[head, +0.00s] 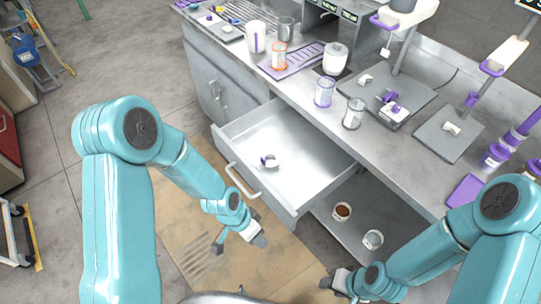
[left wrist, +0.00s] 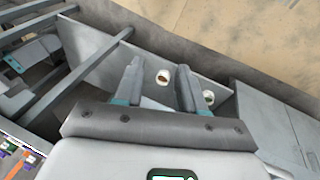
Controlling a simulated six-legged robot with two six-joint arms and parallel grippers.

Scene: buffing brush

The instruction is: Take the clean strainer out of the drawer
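The drawer (head: 300,150) is pulled open from the workbench, and its metal floor is mostly bare. A small white piece with a dark purple part (head: 269,160) lies in it near the handle side; it may be the strainer, but it is too small to be sure. My left gripper (head: 260,240) is outside the drawer, in front of its handle and apart from the small piece. The left wrist view shows its two fingers (left wrist: 159,72) spread with nothing held between them. My right gripper (head: 335,282) is low at the bottom edge, and its fingers are unclear.
Below the drawer, an open compartment holds a cup with brown contents (head: 342,211) and a pale cup (head: 373,239). The worktop (head: 395,150) carries jars, a purple tray (head: 292,60) and grey plates. A tan mat (head: 180,215) lies on the floor.

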